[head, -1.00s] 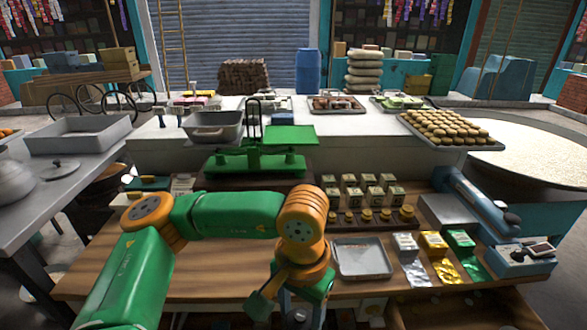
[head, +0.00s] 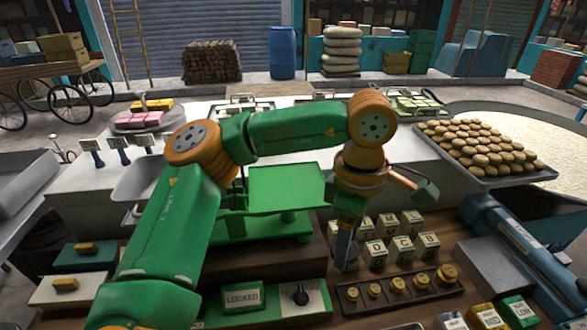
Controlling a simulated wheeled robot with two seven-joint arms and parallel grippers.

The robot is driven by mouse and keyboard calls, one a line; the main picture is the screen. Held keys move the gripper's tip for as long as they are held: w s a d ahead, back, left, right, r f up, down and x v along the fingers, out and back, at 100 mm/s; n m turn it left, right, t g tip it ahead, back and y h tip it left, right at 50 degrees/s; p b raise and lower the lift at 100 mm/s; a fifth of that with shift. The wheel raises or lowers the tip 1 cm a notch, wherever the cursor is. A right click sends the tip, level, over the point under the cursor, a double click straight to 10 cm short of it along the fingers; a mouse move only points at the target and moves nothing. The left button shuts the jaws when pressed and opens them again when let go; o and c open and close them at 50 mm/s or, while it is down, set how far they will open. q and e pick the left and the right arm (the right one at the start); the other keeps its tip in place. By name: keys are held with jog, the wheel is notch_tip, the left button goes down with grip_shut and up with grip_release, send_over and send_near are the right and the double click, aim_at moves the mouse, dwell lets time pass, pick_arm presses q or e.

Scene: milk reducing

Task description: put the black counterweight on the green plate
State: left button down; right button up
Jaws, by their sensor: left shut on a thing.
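The green plate (head: 288,188) is the flat square top on the right side of the green balance scale (head: 262,228). It is empty in the head view. My left gripper (head: 345,238) points down just right of the plate, above the front row of small boxes. Its fingers are shut on a dark piece, the black counterweight (head: 344,257), which shows only in part at the fingertips. Held piece and plate are apart. My left arm crosses in front of the scale's left side and hides the pan there. My right gripper is not in view.
Several cream lettered boxes (head: 427,246) stand right of my gripper, with a rack of brass weights (head: 398,291) in front. A "LOCKED" panel (head: 242,296) is below the scale. A tray of round buns (head: 478,168) lies at the right.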

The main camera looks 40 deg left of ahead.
pick_arm(q)
jog(key=r+n, duration=0.2)
jog(key=n, duration=0.1)
jog(key=w+r+n+p, duration=0.1)
jog(key=r+n, duration=0.2)
jog(key=n, duration=0.1)
jog(key=w+r+n, duration=0.1)
jog(key=r+n, duration=0.1)
jog(key=n, duration=0.2)
jog(key=shift+w+a+r+p, duration=0.15)
jog(key=shift+a+r+p, duration=0.15)
jog(key=shift+r, duration=0.1)
notch_tip(320, 180, up, 7)
jog(key=n+p, duration=0.1)
jog(key=n, duration=1)
send_over(289, 194)
notch_tip(289, 194, down, 9)
jog(key=shift+f, duration=0.1)
notch_tip(289, 194, down, 3)
jog(key=shift+d+r, duration=0.1)
jog(key=shift+f, duration=0.2)
